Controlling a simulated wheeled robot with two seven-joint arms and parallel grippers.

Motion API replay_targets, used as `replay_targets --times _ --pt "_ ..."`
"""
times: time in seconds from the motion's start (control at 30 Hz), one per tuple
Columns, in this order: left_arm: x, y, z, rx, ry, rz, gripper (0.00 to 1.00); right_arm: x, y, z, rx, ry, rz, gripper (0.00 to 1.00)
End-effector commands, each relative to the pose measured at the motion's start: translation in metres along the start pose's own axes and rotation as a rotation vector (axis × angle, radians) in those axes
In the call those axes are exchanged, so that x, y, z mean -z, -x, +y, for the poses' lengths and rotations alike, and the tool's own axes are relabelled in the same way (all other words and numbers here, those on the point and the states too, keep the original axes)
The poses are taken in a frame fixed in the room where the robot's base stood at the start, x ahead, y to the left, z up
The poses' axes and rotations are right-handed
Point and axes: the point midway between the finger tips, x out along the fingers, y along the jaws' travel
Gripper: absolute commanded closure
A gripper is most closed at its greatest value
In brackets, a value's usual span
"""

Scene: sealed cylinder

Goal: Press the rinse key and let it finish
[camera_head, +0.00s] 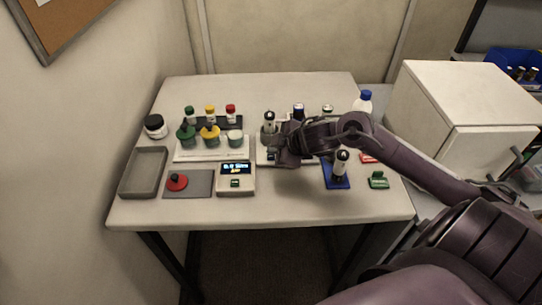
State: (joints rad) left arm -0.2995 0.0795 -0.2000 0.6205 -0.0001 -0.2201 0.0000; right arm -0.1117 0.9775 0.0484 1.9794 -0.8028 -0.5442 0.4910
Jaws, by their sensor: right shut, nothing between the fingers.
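My right gripper (280,158) reaches in from the right and is shut and empty, low over the white station (262,157) at the middle of the table. The gripper and wrist hide much of this station, and I cannot tell whether the fingertips touch it. No key there is readable as a rinse key. My left gripper is not in view.
A grey tray (125,187), red knob (176,181), dark-lidded jar (155,125) and capped vials stand at the left. A blue holder (337,182) with an upright vial and a green block (378,180) stand right of the gripper. The table front is clear.

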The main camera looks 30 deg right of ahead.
Motion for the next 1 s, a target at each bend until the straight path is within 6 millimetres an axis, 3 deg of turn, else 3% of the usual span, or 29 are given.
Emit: replay_targets --times 1.0 --pt "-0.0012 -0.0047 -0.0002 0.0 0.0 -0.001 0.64 -0.0063 -0.0085 -0.0066 0.001 0.0 0.0 1.0"
